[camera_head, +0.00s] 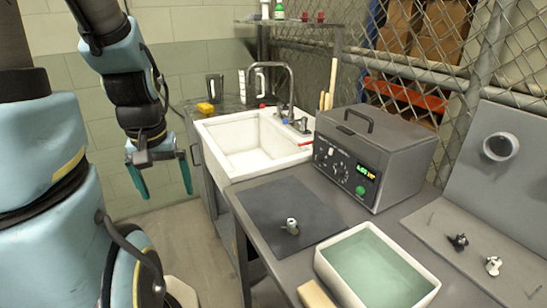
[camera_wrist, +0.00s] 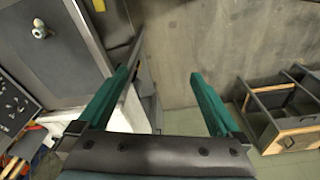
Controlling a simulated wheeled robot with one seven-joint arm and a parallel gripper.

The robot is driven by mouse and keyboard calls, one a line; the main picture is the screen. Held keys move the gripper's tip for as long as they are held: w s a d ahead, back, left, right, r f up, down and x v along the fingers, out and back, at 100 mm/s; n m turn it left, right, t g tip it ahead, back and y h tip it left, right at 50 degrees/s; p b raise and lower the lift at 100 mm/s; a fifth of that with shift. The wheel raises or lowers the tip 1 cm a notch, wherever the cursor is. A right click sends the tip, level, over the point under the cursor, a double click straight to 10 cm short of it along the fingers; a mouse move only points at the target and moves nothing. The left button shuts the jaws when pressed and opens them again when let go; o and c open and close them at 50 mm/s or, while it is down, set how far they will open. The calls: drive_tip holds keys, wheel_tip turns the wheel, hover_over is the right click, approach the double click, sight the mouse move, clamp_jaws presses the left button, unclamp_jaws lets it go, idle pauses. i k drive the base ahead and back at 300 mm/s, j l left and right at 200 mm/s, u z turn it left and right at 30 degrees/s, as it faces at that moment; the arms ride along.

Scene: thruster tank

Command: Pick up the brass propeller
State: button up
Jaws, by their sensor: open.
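My gripper (camera_head: 161,178) hangs at the left in the head view, over the floor and left of the sink cabinet. Its two green fingers are wide apart with nothing between them; the wrist view shows the same gap (camera_wrist: 159,76). A small metallic propeller-like part (camera_head: 291,226) lies on the dark mat (camera_head: 268,204) on the bench, well away from my gripper. It also shows in the wrist view (camera_wrist: 40,29) at upper left. A dark small part (camera_head: 458,242) and a pale one (camera_head: 493,266) sit on the grey stand at right. I cannot tell which is brass.
A white tray of greenish liquid (camera_head: 335,268) stands right of the mat. A grey heated tank (camera_head: 368,160) stands behind it. A white sink (camera_head: 213,130) is beyond the mat. A wooden block (camera_head: 316,295) lies at the front edge. The floor below my gripper is clear.

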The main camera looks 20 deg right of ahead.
sight(292, 223)
drive_tip(key=k+j, duration=0.15)
drive_tip(key=k+j+z, duration=0.1)
drive_tip(key=j, duration=0.3)
drive_tip(key=z, duration=1.75)
drive_tip(key=i+l+z, duration=0.1)
drive_tip(key=z, duration=0.2)
drive_tip(key=i+z, duration=0.25)
